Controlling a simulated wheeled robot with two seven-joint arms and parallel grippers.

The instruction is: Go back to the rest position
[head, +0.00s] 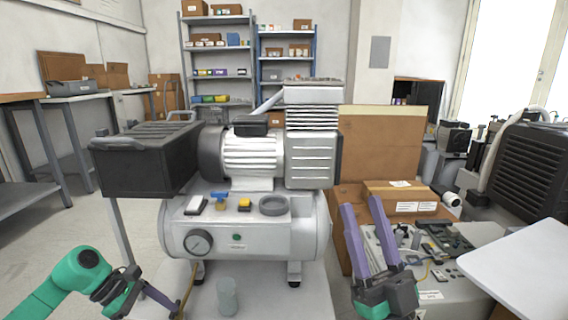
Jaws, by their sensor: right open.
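My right gripper (362,206) points upward at the lower right of the head view, its two purple fingers apart with nothing between them. It appears in front of the cardboard boxes, right of the compressor. My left gripper (160,300) is at the bottom left, at the end of the green arm, near the front of the pale table. It is seen from the side, so its jaw opening is unclear. The dental compressor (240,230), with a silver tank, a gauge and a motor on top, stands in the middle between the two grippers.
A grey cylinder (227,297) stands on the pale table (262,304) in front of the tank. A black box (140,172) is left of the motor. Cardboard boxes (385,150) and a parts-covered unit (440,282) are at right. A white tabletop (520,265) juts in. Floor shows at left.

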